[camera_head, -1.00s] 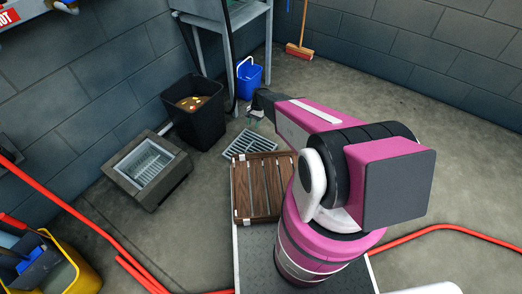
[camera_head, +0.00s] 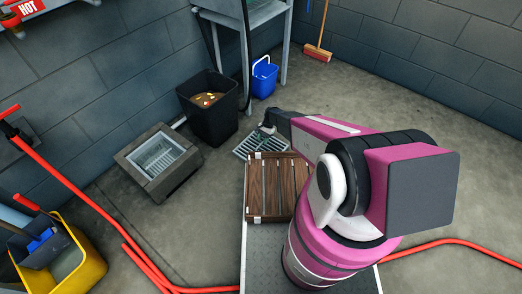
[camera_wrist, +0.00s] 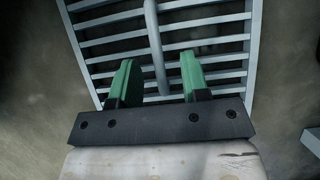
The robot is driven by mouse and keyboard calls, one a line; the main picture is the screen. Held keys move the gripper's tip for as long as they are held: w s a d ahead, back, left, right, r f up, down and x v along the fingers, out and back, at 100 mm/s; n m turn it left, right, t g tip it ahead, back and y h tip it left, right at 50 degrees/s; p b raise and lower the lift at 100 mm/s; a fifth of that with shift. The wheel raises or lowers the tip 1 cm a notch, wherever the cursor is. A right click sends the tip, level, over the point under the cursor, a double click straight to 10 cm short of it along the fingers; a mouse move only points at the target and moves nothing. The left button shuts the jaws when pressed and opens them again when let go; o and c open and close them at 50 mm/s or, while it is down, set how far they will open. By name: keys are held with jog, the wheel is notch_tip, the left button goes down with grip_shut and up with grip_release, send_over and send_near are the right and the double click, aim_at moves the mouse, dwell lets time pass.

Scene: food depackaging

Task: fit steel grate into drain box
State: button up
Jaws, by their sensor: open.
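The steel grate (camera_head: 247,147) lies flat on the floor between the black bin and the wooden slatted crate, partly hidden by my arm. In the wrist view the grate (camera_wrist: 207,15) fills the upper middle, with parallel bars and a raised central bar. My gripper (camera_head: 266,130) is over the grate in the head view. In the wrist view my gripper (camera_wrist: 159,66) is open, with its green fingers on either side of the central bar and nothing clamped. The square drain box (camera_head: 181,176) stands on the floor to the left, its pale recess open at the top.
A black bin (camera_head: 212,125) with scraps inside stands behind the drain box and grate. The wooden crate (camera_head: 271,190) is just in front of the grate. A blue bucket (camera_head: 264,80) stands beside a table frame. Red rails and a yellow mop bucket (camera_head: 90,268) are at left.

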aim_at(261, 144)
jog(key=x, duration=0.4)
jog(key=shift+d, duration=0.1)
grip_shut()
jog(key=shift+r, duration=0.1)
dwell(1.2)
